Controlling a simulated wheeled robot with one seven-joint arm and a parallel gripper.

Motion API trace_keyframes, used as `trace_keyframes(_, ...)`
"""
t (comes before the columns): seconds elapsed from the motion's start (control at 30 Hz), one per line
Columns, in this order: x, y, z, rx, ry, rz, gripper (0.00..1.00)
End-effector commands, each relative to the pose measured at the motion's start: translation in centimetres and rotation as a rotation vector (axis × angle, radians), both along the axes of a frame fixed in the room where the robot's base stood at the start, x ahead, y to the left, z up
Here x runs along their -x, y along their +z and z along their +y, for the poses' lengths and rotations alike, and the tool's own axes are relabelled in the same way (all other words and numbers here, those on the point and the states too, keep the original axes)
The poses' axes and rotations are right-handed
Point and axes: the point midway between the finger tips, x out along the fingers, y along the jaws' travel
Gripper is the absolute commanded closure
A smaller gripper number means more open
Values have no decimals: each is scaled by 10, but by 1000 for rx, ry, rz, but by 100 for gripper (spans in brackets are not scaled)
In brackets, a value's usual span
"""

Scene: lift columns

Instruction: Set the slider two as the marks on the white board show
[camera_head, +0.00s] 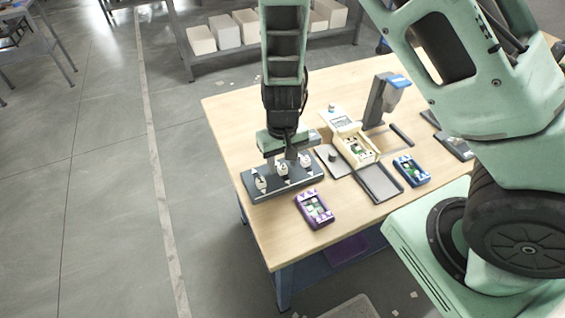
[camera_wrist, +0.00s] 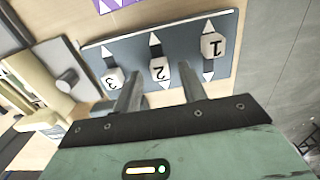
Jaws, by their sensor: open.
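A dark slider panel (camera_head: 250,192) lies on the left of the table with three numbered white knobs. In the wrist view, slider two's knob (camera_wrist: 159,68) sits toward the lower end of its slot. Slider one's knob (camera_wrist: 213,46) sits near its slot's middle, and slider three's knob (camera_wrist: 113,79) toward its lower end. My gripper (camera_wrist: 160,80) is open, pointing down at the panel (camera_wrist: 185,35), its fingers on either side of knob two. I cannot tell whether they touch it. A whitish panel (camera_head: 334,116) stands at the back; its marks are too small to read.
An open cream box (camera_head: 356,150) stands right of the panel, beside grey trays (camera_head: 381,184). A purple tray (camera_head: 314,209) lies in front and a blue tray (camera_head: 411,171) at right. A grey stand (camera_head: 376,105) rises behind. Bare wood shows at the table's left back.

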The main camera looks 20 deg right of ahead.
Motion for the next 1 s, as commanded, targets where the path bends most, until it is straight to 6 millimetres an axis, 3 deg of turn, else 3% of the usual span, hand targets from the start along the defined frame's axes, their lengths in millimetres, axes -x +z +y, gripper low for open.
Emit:
trace_keyframes(0.4,0,-8,0,0,0,0,58)
trace_keyframes(0.57,0,-8,0,0,0,0,100)
trace_keyframes(1.0,21,-8,0,0,0,2,100)
